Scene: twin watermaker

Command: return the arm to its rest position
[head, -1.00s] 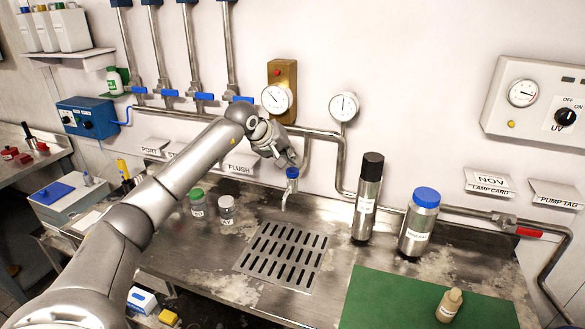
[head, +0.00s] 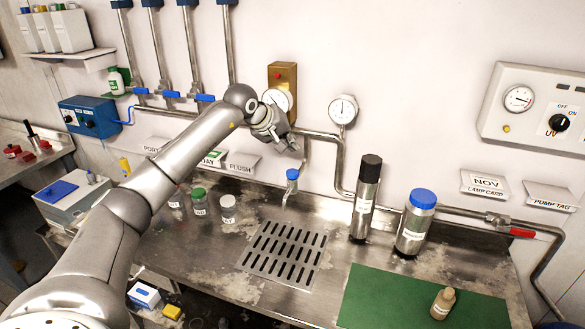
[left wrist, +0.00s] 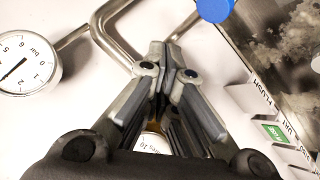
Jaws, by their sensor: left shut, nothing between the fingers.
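My left arm (head: 150,190) reaches in from the lower left of the head view. Its gripper (head: 294,146) is raised in front of the back wall, just above the small blue-topped tap (head: 292,175), and apart from it. In the left wrist view the fingers (left wrist: 170,62) are closed together at their tips with nothing between them. Behind them show the wall pipe and a pressure gauge (left wrist: 26,62). My right gripper is not in view.
A steel bench holds a drain grate (head: 284,253), small jars (head: 228,208), a black-capped cylinder (head: 366,197), a blue-capped cylinder (head: 415,222) and a green mat (head: 400,300) with a beige bottle (head: 443,302). Gauges and valve pipes line the wall.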

